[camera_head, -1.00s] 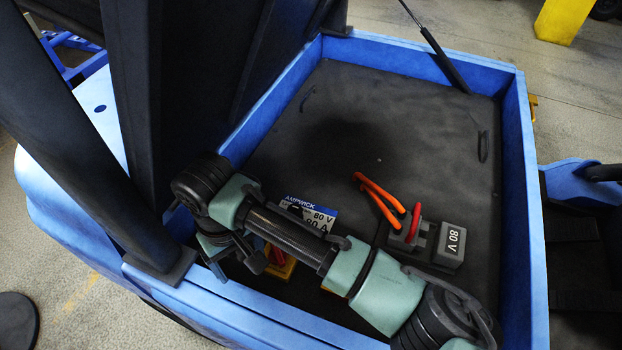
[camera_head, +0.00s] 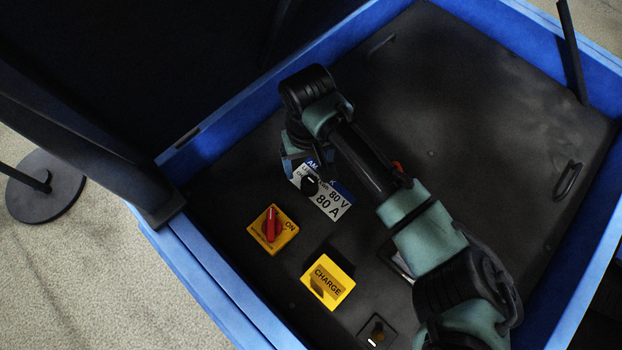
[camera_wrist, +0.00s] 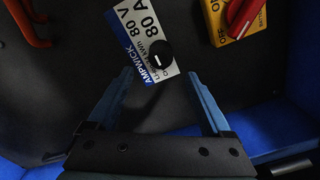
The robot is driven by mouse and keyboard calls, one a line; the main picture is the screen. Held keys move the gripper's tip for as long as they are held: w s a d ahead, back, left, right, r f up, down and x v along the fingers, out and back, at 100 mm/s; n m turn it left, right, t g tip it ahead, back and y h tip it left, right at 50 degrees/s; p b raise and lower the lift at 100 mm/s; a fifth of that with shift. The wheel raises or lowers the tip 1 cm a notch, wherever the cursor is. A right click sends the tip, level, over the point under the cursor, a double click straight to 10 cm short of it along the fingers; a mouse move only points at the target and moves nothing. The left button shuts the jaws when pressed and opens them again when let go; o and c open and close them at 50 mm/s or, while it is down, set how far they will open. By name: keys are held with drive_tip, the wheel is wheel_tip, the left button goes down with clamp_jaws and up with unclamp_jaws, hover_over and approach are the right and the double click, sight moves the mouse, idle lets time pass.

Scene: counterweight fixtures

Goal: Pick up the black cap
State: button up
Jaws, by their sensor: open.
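A small round black piece with a white mark, which looks like the black cap (camera_wrist: 160,56), sits on a white and blue AMPWICK plate (camera_wrist: 132,28) in the wrist view. In the head view the cap (camera_head: 310,186) lies on the same plate (camera_head: 331,207), just beside the end of my arm. My gripper (camera_wrist: 160,74) is open, its two blue fingers spread wide either side of the cap's line. The cap appears just beyond the fingertips, between them and untouched. The gripper (camera_head: 296,160) is partly hidden by my wrist in the head view.
A yellow plate with a red ON switch (camera_head: 271,229), a yellow CHARGE plate (camera_head: 328,281) and a small dark fitting (camera_head: 377,332) lie near the cap. A blue rim (camera_head: 200,264) surrounds the dark panel. An orange handle (camera_wrist: 27,25) shows in the wrist view.

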sight(309, 179)
wheel_tip(309, 179, down, 7)
drive_tip(key=shift+s+f+p, duration=0.1)
drive_tip(key=shift+f+p, duration=0.05)
drive_tip(key=shift+p, duration=0.25)
drive_tip(key=shift+c, duration=0.3)
drive_tip(key=c, duration=0.9)
drive_tip(key=shift+o, duration=0.2)
drive_tip(key=shift+r, duration=5.1)
